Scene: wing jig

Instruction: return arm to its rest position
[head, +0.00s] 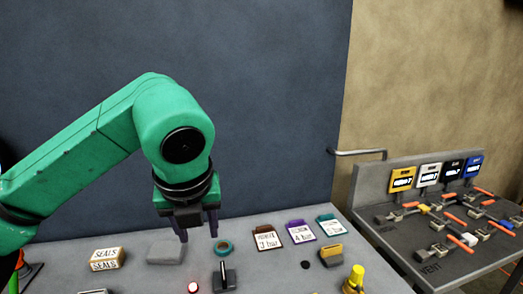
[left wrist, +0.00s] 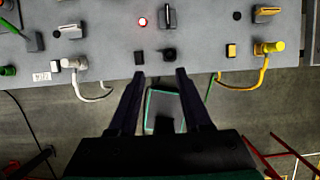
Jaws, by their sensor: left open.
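My green left arm comes in from the left in the head view. Its left gripper (head: 198,232) points down above the grey bench (head: 225,282), with its dark fingers apart and nothing visible between them. In the left wrist view the two fingers of the left gripper (left wrist: 160,78) are spread at the front edge of the bench, with a green-edged dark panel (left wrist: 160,108) seen lower down between them. My right gripper is in neither view.
The bench holds a SEALS box (head: 106,259), a grey block (head: 166,251), a teal ring (head: 223,247), a lit red lamp (head: 193,287), a black lever (head: 223,275), label cards (head: 267,238) and a yellow knob (head: 355,278). A side table (head: 440,265) with valves stands right. Open space lies above the bench.

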